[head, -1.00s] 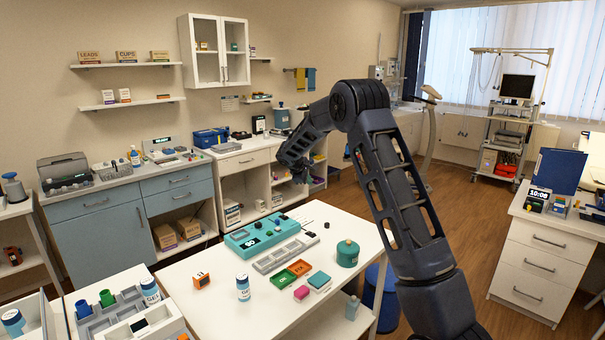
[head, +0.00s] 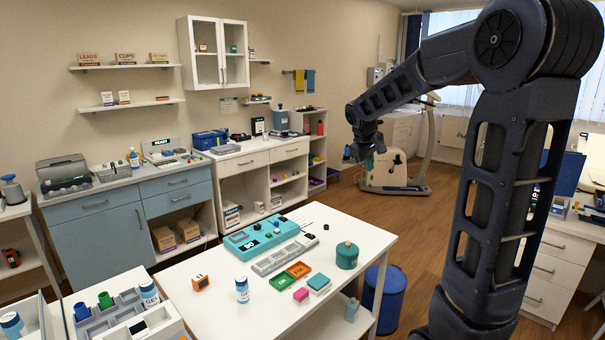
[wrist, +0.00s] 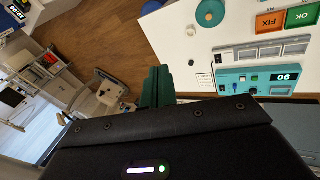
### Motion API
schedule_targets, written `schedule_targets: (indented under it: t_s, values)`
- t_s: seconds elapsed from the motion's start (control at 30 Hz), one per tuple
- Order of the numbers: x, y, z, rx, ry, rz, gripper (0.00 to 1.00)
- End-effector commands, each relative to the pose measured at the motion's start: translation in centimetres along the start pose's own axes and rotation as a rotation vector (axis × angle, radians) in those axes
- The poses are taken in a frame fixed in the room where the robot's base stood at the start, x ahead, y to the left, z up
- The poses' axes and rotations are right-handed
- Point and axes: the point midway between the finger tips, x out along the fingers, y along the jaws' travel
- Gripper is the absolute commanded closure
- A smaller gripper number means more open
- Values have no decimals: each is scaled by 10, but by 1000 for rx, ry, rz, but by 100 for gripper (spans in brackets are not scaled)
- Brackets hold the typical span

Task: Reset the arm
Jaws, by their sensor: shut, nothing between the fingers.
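My gripper (head: 369,160) hangs in the air at the end of my raised arm, beyond the far right corner of the white table (head: 225,318). In the wrist view its green fingers (wrist: 157,86) are together with nothing between them. The gripper is apart from the table and everything on it. My arm fills much of the right side of the head view and hides part of the window and the right desk.
The table holds a teal device (head: 262,234), a grey tray (head: 285,256), green and orange tiles, a teal round pot (head: 347,255) and a white-and-blue bottle (head: 242,290). A blue bin (head: 385,295) stands beside it. An exercise bike (head: 395,170) stands behind the gripper. Floor between is clear.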

Motion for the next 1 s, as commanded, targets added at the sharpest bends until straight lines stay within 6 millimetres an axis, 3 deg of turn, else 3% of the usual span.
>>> schedule_targets:
  t_s: [0.03,0.27,0.6,0.8,1.0]
  values:
    - [-9,0,18,34,6,-10,100]
    - [-38,-12,88,180,21,-65,100]
    - [-65,-49,185,387,49,-143,100]
    - [-73,-79,235,506,69,-190,100]
    - [-74,-106,271,597,86,-227,100]
